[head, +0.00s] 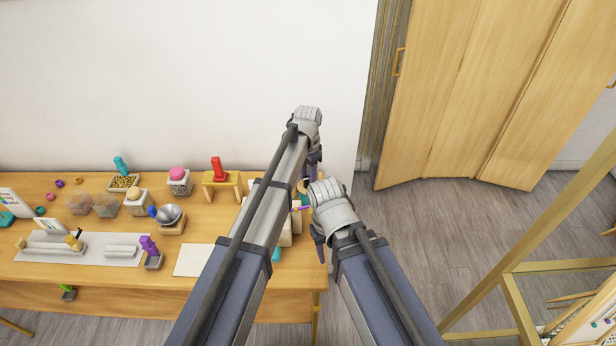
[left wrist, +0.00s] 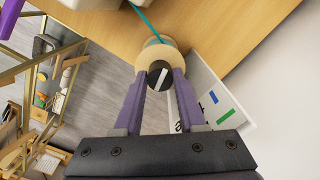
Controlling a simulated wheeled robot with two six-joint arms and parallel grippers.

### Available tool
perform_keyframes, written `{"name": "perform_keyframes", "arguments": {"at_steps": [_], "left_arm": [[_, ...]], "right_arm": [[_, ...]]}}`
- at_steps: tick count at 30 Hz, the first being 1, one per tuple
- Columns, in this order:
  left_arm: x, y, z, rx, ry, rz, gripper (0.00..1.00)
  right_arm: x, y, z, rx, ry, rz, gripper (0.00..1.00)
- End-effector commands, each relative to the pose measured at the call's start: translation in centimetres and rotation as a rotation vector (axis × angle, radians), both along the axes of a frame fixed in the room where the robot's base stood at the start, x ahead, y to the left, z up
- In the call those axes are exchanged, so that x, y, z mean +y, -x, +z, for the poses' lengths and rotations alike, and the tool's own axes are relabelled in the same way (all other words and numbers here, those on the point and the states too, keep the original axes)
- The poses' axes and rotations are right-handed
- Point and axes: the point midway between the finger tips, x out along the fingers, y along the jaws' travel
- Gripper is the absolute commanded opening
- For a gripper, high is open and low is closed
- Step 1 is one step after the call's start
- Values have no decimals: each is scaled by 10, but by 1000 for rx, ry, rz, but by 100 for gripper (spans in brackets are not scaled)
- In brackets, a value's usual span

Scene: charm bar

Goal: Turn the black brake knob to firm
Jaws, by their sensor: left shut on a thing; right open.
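The black brake knob (left wrist: 158,76) shows in the left wrist view, with a white line across its face that stands at a slant. It sits at the front of a round pale wooden piece (left wrist: 150,55). The two purple fingers of my left gripper (left wrist: 158,82) are closed on the knob from both sides. My right gripper (head: 318,238) is open and empty by the table's right edge, lower in the picture.
A white card (left wrist: 205,90) with green and blue marks stands beside the knob; its lettering is partly hidden. A teal cord (left wrist: 143,20) runs from the wooden piece. The wooden table (head: 100,290) holds several trays and small tools to the left.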

Motion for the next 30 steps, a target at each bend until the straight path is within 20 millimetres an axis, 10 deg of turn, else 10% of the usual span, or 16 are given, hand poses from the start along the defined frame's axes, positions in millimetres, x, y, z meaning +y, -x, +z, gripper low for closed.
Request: {"name": "perform_keyframes", "arguments": {"at_steps": [30], "left_arm": [[0,0,0,0,0,-249,0]], "right_arm": [[0,0,0,0,0,0,50]]}}
